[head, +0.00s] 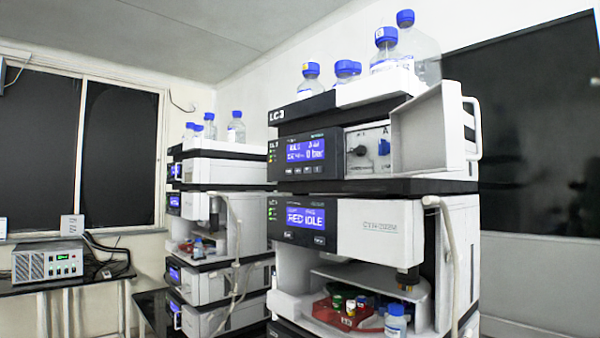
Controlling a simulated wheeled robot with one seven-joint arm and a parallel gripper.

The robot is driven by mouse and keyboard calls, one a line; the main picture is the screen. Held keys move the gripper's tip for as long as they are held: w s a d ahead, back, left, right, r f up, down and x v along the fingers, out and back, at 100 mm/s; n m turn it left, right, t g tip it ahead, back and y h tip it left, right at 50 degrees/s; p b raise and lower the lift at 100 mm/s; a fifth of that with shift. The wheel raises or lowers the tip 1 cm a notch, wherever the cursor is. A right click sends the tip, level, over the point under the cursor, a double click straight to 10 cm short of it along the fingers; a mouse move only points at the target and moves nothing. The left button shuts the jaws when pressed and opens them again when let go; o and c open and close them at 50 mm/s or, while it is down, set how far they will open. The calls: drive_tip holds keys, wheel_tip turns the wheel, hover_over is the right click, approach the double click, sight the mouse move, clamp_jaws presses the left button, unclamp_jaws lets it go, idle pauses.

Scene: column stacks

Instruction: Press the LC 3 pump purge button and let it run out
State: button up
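The LC 3 stack stands right of the middle in the head view, with its "LC-3" label (277,116) on the dark top edge. Its pump module (292,140) is near the top, with a lit blue display (306,150) reading about 0 bar. A row of small buttons (304,171) sits under the display; their labels are too small to read, so I cannot tell which is purge. Right of it, a pale panel (352,167) carries a black knob (358,151) and a blue knob (384,147). My gripper is not in view.
A white door with a handle (472,125) stands open right of the pump panel. Blue-capped bottles (386,55) stand on top. Below is a module with a lit display (305,217) and an open vial bay (350,305). Another stack (220,170) stands behind left.

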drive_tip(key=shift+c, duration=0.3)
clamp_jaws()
